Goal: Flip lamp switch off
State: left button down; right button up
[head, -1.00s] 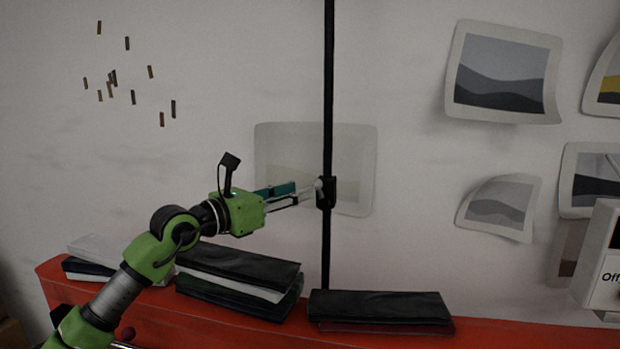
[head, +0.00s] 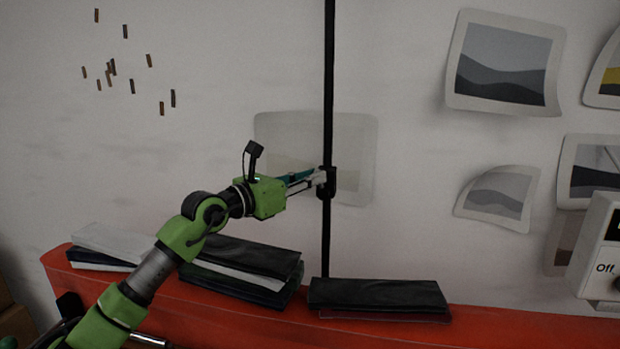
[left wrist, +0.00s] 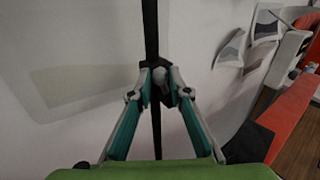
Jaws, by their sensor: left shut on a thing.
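A thin black lamp pole (head: 328,90) stands upright in front of the wall. A small black switch housing (head: 327,190) is fixed on it, and its knob (left wrist: 158,76) shows in the left wrist view. My left gripper (head: 320,179) is at the housing, coming from the left. In the left wrist view its teal-and-grey fingers (left wrist: 161,82) lie on both sides of the knob, shut on it. The fingertips partly hide the knob, and I cannot tell the switch's on or off position. My right gripper is not in view.
A red shelf (head: 490,325) runs below, with dark folded stacks (head: 245,258) and a flat black stack (head: 378,294) near the pole's foot. A white box marked "Off" (head: 598,240) stands at the right. Pictures (head: 500,62) hang on the wall.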

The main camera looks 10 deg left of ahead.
pick_arm(q)
jog(key=shift+a+f+n+t+b, duration=0.4)
jog(key=shift+n+t+b, duration=0.2)
jog(key=shift+n+b, duration=0.5)
jog(key=c, duration=1.9)
grip_release()
jog(key=v, duration=1.2)
